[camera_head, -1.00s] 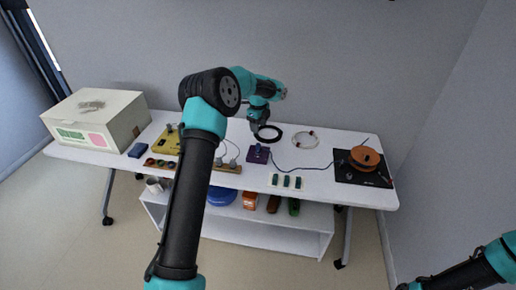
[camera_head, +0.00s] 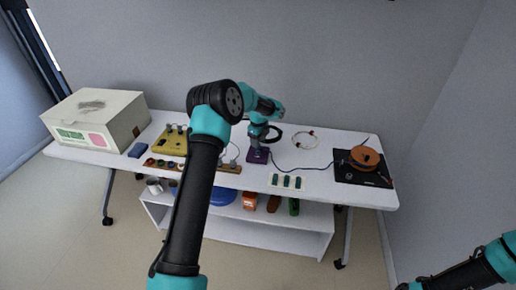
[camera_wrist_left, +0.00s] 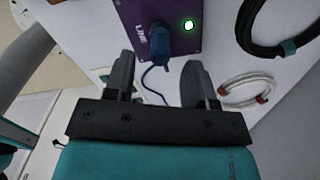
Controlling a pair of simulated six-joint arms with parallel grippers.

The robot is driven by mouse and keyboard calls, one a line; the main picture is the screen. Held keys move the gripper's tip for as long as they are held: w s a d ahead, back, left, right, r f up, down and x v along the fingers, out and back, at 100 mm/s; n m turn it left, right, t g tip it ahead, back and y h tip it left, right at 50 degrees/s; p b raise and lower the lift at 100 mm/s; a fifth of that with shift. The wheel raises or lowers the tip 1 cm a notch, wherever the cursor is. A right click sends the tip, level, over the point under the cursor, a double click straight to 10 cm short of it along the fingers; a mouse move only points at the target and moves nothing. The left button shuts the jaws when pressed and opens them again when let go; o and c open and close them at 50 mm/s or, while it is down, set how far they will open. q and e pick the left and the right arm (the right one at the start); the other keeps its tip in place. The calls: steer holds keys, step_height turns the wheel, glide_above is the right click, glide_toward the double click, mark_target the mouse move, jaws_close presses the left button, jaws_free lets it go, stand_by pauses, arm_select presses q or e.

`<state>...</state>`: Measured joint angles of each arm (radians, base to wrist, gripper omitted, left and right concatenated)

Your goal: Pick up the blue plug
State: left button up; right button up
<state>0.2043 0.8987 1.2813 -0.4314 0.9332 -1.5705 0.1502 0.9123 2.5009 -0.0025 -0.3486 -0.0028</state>
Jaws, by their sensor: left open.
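The blue plug (camera_wrist_left: 157,45) stands in the purple box (camera_wrist_left: 130,18), which has a lit green lamp and white lettering, in the left wrist view. A blue cord runs from the plug. My left gripper (camera_wrist_left: 158,68) is open, with its fingers on either side of the plug's lower part in that picture; I see no contact. In the head view, my left gripper (camera_head: 258,142) is just above the purple box (camera_head: 258,156) and largely hides the plug. My right arm shows at the bottom right, its gripper out of frame.
A black cable ring (camera_head: 274,139) lies close behind the box, and a white cable ring (camera_head: 305,140) to the right. A blue cord leads to an orange reel (camera_head: 364,157) on a black mat. A wooden power strip (camera_head: 229,168) and a yellow board (camera_head: 167,143) lie left.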

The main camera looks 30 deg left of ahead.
mark_target(258, 150)
arm_select(q)
step_height(258, 150, down, 4)
steer(key=shift+f, duration=0.15)
stand_by(0.5)
jaws_close()
